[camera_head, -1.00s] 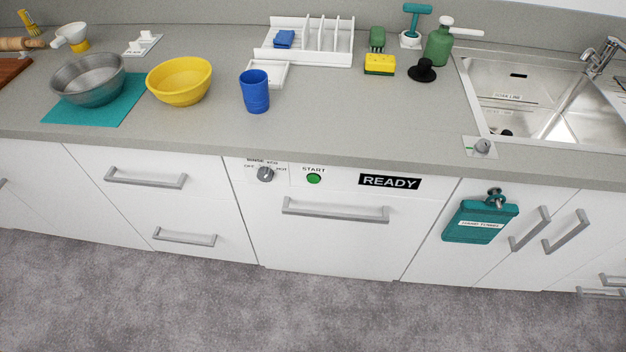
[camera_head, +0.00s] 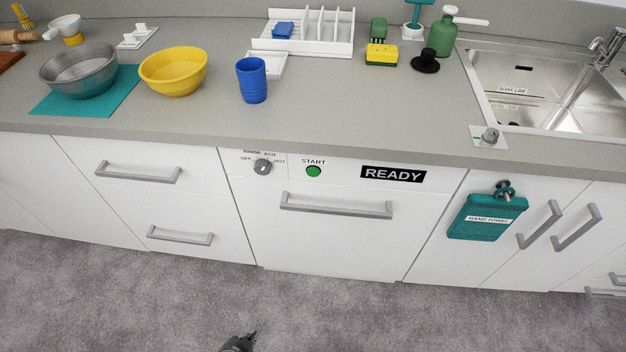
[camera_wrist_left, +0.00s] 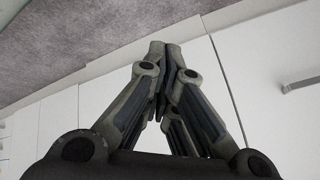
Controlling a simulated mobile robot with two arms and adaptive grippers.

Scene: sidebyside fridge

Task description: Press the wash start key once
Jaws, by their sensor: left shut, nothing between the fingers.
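The green start key (camera_head: 314,171) is on the white dishwasher's front panel under the label START, in the head view. A dial (camera_head: 263,167) sits left of it and a black READY display (camera_head: 393,175) right of it. My left gripper (camera_head: 252,335) shows at the bottom edge of the head view, over the floor, well below and apart from the key. In the left wrist view the gripper (camera_wrist_left: 165,48) is shut and empty, with white cabinet fronts behind it. The key cannot be made out in the wrist view. My right gripper is not in view.
The dishwasher handle (camera_head: 336,206) sticks out below the key. A teal hand towel (camera_head: 487,217) hangs at the right. A blue cup (camera_head: 252,80), yellow bowl (camera_head: 173,71) and metal bowl (camera_head: 79,70) stand on the counter (camera_head: 330,110). The floor in front is clear.

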